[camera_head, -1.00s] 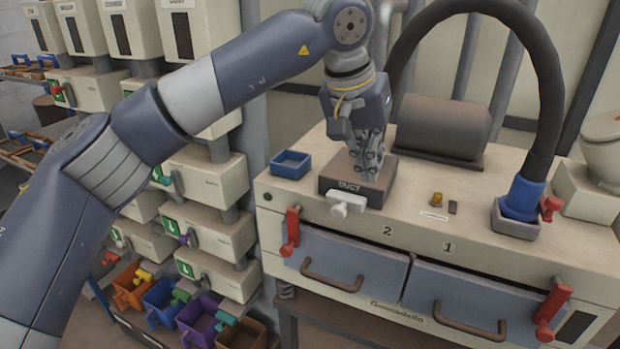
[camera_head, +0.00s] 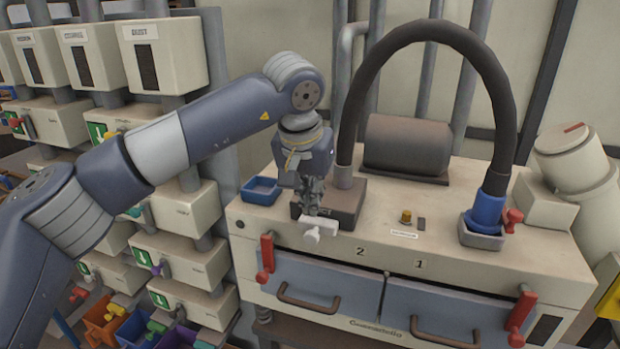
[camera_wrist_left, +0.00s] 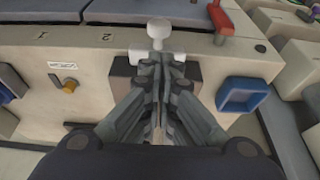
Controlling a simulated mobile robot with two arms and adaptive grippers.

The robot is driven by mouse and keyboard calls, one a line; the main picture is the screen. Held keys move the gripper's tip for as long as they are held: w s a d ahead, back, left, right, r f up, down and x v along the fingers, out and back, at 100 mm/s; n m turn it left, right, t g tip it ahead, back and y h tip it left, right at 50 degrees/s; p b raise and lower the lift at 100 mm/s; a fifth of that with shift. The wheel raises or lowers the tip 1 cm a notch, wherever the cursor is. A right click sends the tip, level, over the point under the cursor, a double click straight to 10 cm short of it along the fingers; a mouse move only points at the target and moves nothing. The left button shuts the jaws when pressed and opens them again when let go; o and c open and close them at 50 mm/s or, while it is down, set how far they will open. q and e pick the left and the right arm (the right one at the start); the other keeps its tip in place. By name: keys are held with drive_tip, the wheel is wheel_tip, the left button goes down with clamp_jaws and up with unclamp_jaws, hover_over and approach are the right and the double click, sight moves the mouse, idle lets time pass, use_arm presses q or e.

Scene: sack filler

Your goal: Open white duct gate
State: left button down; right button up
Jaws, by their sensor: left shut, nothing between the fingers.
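The white duct gate handle (camera_head: 314,229) sticks out at the front of the dark duct block (camera_head: 346,203) on the machine top. It also shows in the left wrist view (camera_wrist_left: 159,30), just beyond the fingertips. My left gripper (camera_head: 309,209) points down over the front of the block, right behind the white handle. In the left wrist view my left gripper (camera_wrist_left: 158,62) has its fingers together with nothing between them. The fingertips are at or very near the handle; I cannot tell whether they touch it. My right gripper is not in view.
A blue tray (camera_head: 262,190) stands left of the block. A black hose arches from the block to a blue fitting (camera_head: 487,209) at the right. Red levers (camera_head: 266,258) and two grey drawers are on the machine front. A yellow button (camera_head: 405,216) is on the top.

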sight(316, 221)
use_arm(q)
drive_tip(key=shift+p+x, duration=0.6)
drive_tip(key=shift+x, duration=1.55)
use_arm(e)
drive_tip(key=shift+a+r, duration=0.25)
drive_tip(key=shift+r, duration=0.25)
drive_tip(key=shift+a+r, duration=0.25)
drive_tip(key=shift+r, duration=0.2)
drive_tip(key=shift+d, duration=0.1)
